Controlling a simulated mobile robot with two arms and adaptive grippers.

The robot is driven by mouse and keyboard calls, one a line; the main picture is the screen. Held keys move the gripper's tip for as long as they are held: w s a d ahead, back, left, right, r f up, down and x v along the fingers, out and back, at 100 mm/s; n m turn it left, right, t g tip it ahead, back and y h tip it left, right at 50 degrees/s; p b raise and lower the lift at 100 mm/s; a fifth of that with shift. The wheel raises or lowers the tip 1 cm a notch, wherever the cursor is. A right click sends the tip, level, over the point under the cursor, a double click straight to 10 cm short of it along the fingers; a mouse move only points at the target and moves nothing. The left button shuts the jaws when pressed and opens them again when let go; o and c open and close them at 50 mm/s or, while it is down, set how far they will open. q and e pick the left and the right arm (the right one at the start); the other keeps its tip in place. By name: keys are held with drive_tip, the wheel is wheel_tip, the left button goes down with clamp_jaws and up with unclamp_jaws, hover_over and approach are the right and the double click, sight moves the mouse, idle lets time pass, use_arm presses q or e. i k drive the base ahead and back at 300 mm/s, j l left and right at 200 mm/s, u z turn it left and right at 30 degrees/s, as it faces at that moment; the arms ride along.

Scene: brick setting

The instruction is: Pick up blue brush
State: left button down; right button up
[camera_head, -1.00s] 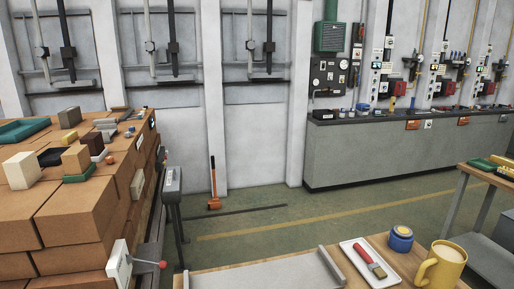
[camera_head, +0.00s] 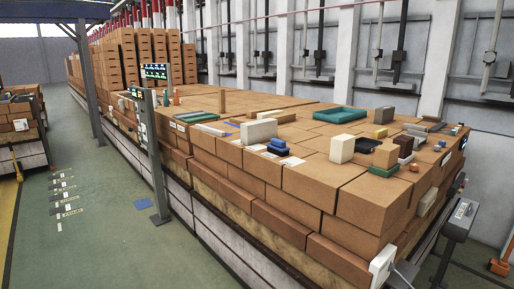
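I cannot make out a blue brush for certain. A small blue object (camera_head: 278,146) sits on top of the long stack of brown bricks (camera_head: 300,188), near its front left edge; its shape is too small to name. A thin blue piece (camera_head: 233,125) lies farther left on the stack. A dark blue block (camera_head: 366,144) sits to the right, behind a cream block (camera_head: 341,148). Neither of my grippers is in view.
A teal tray (camera_head: 341,115), a grey block (camera_head: 259,131) and several small blocks lie on the stack. A post with a screen (camera_head: 152,150) stands at its left side. A grey pedestal box (camera_head: 460,219) stands right. Green floor (camera_head: 100,235) is open at left.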

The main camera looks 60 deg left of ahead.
sight(277, 147)
drive_tip(key=u, duration=1.65)
